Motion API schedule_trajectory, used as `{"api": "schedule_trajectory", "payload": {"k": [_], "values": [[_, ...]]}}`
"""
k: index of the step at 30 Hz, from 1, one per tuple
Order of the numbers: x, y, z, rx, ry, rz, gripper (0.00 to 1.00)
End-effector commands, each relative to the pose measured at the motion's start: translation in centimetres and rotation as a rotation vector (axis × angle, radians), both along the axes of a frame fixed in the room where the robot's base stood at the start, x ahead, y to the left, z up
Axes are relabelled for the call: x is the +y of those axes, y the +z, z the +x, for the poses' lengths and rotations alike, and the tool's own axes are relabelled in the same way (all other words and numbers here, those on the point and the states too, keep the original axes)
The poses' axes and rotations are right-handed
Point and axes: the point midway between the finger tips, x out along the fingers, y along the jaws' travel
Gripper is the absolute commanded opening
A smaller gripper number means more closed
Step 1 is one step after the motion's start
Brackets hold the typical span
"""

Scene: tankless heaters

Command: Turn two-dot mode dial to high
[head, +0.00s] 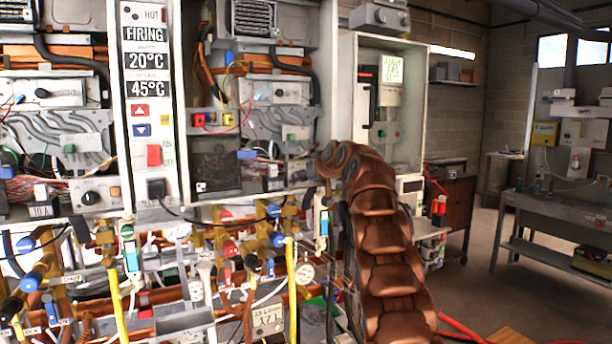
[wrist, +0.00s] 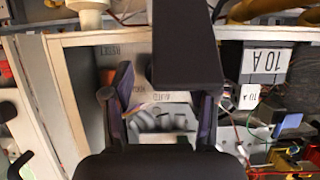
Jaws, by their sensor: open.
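My arm reaches up the right-hand heater unit in the head view, its end at the unit's lower right corner. The arm's end hides what lies behind it there, and my fingers cannot be made out. In the wrist view my gripper (wrist: 163,112) is open, with one dark finger on each side of a pale, blurred panel area. Nothing is seen held. A similar dark dial (head: 89,197) sits on the left unit's lower panel.
A white display column (head: 150,100) reading FIRING, 20°C and 45°C stands between the units. In the wrist view a 10 A label (wrist: 267,61) and loose wires lie right of my gripper. Pipes and valves run below the units. Open floor lies right, before a bench (head: 560,215).

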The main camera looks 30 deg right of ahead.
Motion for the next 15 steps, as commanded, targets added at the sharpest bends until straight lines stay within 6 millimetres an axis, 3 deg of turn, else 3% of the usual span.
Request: {"api": "schedule_trajectory", "payload": {"k": [5, 15], "values": [[0.02, -0.04, 0.0, 0.0, 0.0, 0.0, 0.56], [0.03, -0.05, 0.0, 0.001, 0.0, 0.0, 0.2]]}}
